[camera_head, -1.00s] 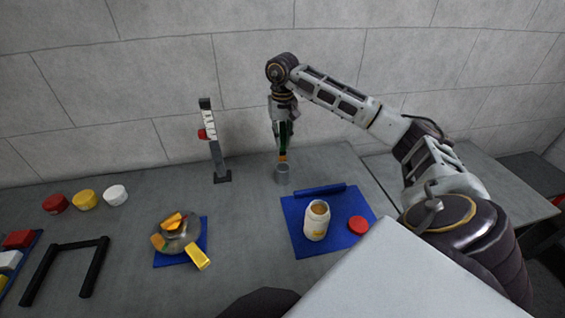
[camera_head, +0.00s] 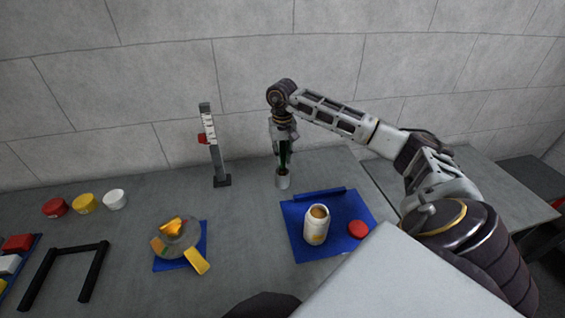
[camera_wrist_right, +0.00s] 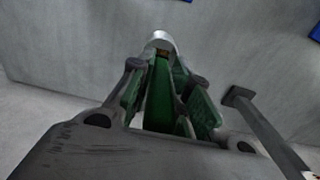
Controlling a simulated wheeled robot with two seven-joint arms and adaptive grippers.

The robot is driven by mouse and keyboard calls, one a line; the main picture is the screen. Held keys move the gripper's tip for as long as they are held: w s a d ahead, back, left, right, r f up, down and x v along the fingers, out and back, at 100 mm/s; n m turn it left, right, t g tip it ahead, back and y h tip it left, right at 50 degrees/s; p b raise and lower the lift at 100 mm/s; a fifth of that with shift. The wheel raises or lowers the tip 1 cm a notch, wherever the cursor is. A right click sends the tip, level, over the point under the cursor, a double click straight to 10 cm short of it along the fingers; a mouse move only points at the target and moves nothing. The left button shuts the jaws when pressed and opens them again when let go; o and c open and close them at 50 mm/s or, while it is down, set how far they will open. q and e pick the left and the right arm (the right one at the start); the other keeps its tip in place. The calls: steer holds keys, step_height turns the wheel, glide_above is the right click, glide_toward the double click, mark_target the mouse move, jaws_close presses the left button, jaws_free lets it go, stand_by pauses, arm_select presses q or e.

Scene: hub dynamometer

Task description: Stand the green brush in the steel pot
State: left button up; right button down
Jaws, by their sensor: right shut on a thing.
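My right gripper (camera_head: 283,150) points down over the steel pot (camera_head: 283,183) and is shut on the green brush (camera_head: 284,163). The brush is upright, and its lower end goes into the pot's mouth, out of sight. In the right wrist view the brush (camera_wrist_right: 161,88) runs between the fingers toward the small pale pot (camera_wrist_right: 161,43). The pot stands upright on the grey table. Whether the brush touches the pot's bottom is hidden. My left gripper is not in view.
A grey post with a scale (camera_head: 213,145) stands left of the pot. The table between is clear.

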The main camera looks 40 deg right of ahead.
mark_target(282, 167)
step_height(282, 167, down, 3)
steer(key=shift+r, duration=0.2)
steer(key=shift+f, duration=0.55)
steer(key=c, duration=1.3)
jaws_free()
steer(key=shift+c, duration=0.2)
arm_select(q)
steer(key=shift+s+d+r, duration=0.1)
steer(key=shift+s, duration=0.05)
arm_select(e)
steer(key=shift+r, duration=0.2)
